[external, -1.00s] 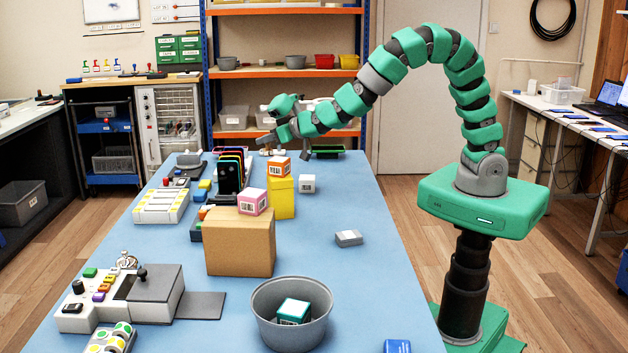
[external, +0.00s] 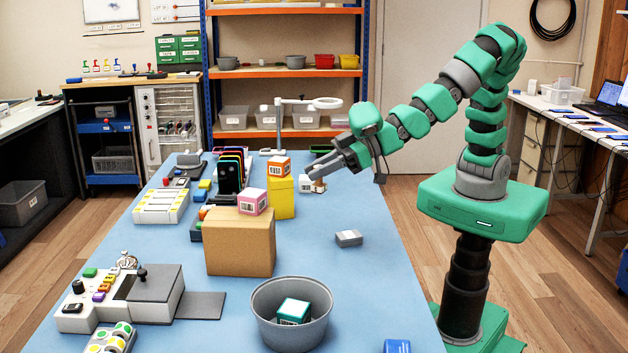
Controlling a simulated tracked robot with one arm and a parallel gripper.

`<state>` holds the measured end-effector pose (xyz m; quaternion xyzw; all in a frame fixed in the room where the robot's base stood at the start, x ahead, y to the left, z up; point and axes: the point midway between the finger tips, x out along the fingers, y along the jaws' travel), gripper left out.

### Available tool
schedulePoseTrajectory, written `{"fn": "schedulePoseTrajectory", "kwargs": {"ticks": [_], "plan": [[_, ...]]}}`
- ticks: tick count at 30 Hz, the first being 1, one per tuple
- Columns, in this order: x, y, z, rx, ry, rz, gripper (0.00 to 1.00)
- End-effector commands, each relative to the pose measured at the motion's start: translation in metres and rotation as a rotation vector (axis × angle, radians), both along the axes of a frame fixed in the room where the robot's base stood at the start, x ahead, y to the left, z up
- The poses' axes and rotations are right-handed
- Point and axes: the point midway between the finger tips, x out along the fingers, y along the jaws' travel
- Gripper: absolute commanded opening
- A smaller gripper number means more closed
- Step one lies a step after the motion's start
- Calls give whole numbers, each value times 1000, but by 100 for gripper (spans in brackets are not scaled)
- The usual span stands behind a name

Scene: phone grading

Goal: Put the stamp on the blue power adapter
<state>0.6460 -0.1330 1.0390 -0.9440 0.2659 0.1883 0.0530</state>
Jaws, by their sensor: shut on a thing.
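My gripper (external: 322,171) is shut above the right part of the blue table, its fingers pointing left. A small brown-and-white thing, which looks like the stamp (external: 319,187), shows just under the fingertips and is partly hidden by them. A blue block (external: 397,346), which may be the blue power adapter, is cut off by the bottom edge of the view at the table's front right. It lies far in front of my gripper, apart from it.
A white labelled cube (external: 305,185) stands just left of the fingertips. An orange cube (external: 279,167) sits on a yellow box (external: 282,198), and a pink cube (external: 252,201) on a cardboard box (external: 239,245). A grey block (external: 348,238) and grey bowl (external: 268,335) lie nearer. The table's right side is mostly clear.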

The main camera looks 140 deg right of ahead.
Motion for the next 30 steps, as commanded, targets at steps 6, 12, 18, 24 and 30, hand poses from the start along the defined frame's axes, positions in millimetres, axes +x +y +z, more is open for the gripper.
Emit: {"fn": "schedulePoseTrajectory", "kwargs": {"ticks": [6, 12, 18, 24, 30], "plan": [[2, 89, -1, 0, -1, 165, 0], [1, 157, -19, 3, 3, 294, 0], [7, 224, -64, 4, 5, 421, 0], [6, 274, -95, 6, 2, 513, 0], [9, 293, -105, 3, -4, 546, 0]]}}
